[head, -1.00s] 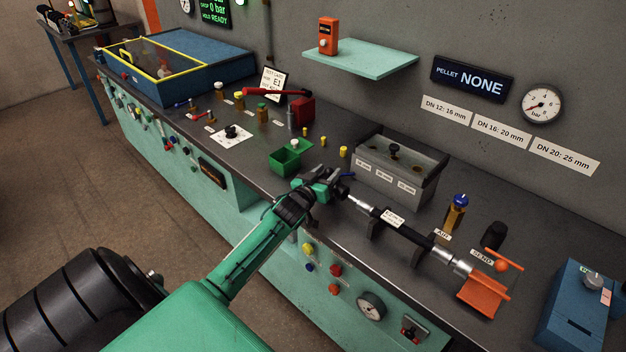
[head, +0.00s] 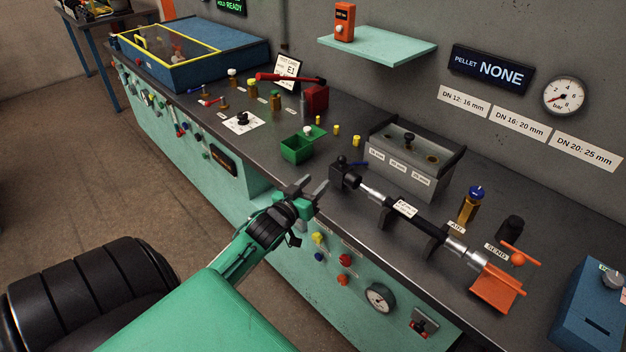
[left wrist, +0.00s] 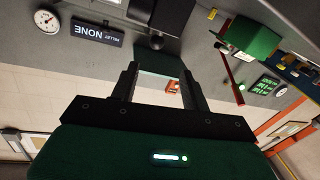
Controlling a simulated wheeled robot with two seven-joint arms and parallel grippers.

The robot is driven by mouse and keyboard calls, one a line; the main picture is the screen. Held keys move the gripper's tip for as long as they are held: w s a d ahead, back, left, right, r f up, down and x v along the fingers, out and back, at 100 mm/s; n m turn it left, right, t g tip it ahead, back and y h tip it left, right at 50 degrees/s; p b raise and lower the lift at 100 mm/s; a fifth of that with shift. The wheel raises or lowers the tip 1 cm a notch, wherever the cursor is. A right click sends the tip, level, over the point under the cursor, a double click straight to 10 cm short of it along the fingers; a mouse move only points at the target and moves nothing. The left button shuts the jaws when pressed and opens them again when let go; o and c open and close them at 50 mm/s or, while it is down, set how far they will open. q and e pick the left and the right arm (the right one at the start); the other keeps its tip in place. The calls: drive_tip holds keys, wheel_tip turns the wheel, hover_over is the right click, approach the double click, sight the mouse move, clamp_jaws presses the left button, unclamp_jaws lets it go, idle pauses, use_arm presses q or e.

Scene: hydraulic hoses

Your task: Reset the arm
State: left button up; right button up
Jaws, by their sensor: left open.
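My left gripper (head: 309,188) is open and empty in the head view. It sits over the bench's front edge, just left of the black end fitting (head: 345,175) of the hose rig and apart from it. In the left wrist view the two dark fingers (left wrist: 160,85) are spread with nothing between them. The hose (head: 416,218) lies across black supports on the bench, with silver fittings at both ends. My right gripper is not in view.
A green bin (head: 296,148) and a grey pellet box (head: 400,178) stand behind the gripper. An orange catcher (head: 496,290) is at the hose's right end. A blue box (head: 590,310) stands at far right. A teal shelf (head: 385,50) juts from the wall.

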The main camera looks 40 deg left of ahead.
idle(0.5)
use_arm(q)
drive_tip(key=s+d+f+m+g, duration=0.2)
drive_tip(key=s+d+f+g, duration=0.5)
drive_tip(key=s+d+f, duration=0.4)
drive_tip(key=s+d+m+g+h, duration=0.1)
drive_tip(key=s+d+m+g, duration=0.1)
drive_tip(key=s+d+g, duration=0.5)
drive_tip(key=s+d+m+h, duration=0.15)
drive_tip(key=s+d, duration=0.35)
drive_tip(key=s, duration=0.5)
wheel_tip(320, 180, down, 31)
drive_tip(key=g, duration=0.2)
drive_tip(key=s+a+f, duration=0.2)
drive_tip(key=s+f, duration=0.7)
drive_tip(key=f, duration=0.1)
drive_tip(key=s+a+f, duration=0.2)
drive_tip(key=s+f, duration=0.8)
drive_tip(key=shift+s+g, duration=0.3)
drive_tip(key=shift+g, duration=0.1)
